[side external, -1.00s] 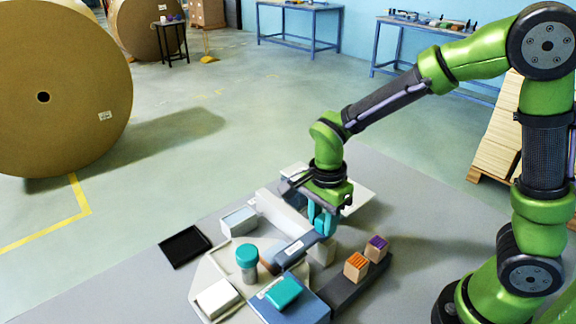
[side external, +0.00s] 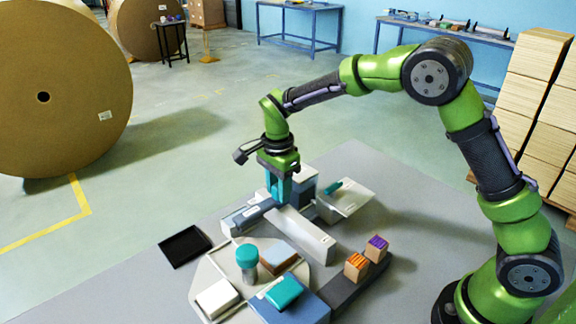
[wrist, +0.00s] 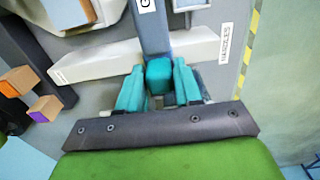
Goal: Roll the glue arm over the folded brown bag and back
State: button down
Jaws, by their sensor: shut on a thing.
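The glue arm (side external: 256,211) is a blue-grey bar with a teal knob. My gripper (side external: 278,190) is shut on the knob (wrist: 159,76), which sits between its teal fingers in the wrist view. The bar reaches from my gripper toward the lower left in the side view, beyond the long white block (side external: 305,236). The folded brown bag (side external: 278,258) lies on the pale round-edged plate (side external: 213,268), brown with a paler top. The glue arm is apart from the bag, which is uncovered. The bar's far end is hard to make out.
A teal-capped jar (side external: 247,262), a white block (side external: 217,297) and a blue box with a teal pad (side external: 285,291) stand close around the bag. Wooden blocks with orange (side external: 356,264) and purple (side external: 377,247) tops are at right. A black tray (side external: 184,246) lies left.

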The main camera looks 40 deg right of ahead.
jog(key=shift+w, duration=2.7)
jog(key=c, duration=0.8)
grip_release()
jog(key=shift+c, duration=0.2)
notch_tip(320, 180, up, 17)
jog(key=shift+s, duration=0.1)
